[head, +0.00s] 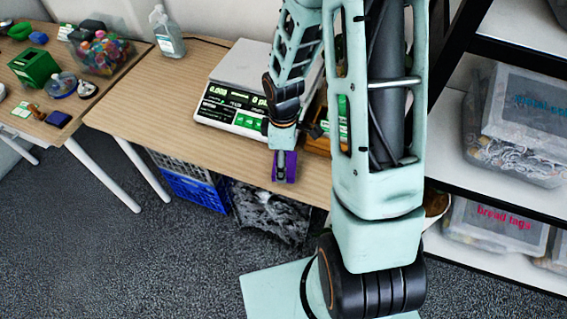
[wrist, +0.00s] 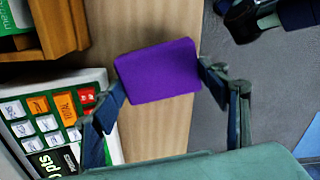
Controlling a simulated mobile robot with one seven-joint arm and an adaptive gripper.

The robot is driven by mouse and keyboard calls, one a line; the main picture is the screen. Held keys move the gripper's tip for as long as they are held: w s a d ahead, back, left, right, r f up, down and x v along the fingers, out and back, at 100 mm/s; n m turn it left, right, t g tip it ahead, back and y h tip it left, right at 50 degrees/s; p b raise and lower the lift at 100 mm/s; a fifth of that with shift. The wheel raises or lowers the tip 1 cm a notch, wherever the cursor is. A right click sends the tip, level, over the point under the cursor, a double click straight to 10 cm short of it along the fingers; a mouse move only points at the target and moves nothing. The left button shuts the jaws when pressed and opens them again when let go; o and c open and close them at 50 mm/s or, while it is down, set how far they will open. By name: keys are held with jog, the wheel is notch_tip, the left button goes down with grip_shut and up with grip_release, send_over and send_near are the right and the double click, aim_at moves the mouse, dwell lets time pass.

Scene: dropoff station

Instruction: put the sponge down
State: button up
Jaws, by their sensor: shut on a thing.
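The sponge (wrist: 158,72) is a purple block held between the two fingertips of my gripper (wrist: 160,84) in the wrist view. In the head view the purple sponge (head: 291,167) shows at the end of my arm, by the front edge of the wooden table (head: 150,111). My gripper (head: 283,166) is shut on it. In the wrist view, bare wood and part of the grey floor lie beyond the sponge. I cannot tell how high above the table it is.
A scale (head: 222,103) with a lit display stands behind my gripper. A wooden box (wrist: 60,28) is close by. A clear bottle (head: 167,32) stands at the back. The table is bare left of the scale. Shelves with bins (head: 515,120) stand at right. A blue crate (head: 195,190) is below.

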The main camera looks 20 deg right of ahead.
jog(key=shift+f, duration=0.65)
jog(key=shift+f, duration=0.3)
jog(key=o, duration=1)
jog(key=shift+r, duration=0.1)
jog(key=r, duration=0.7)
jog(key=r+p, duration=0.1)
jog(key=r, duration=0.2)
jog(key=shift+s+a+r, duration=0.3)
jog(key=shift+s+r, duration=0.05)
jog(key=shift+r, duration=0.05)
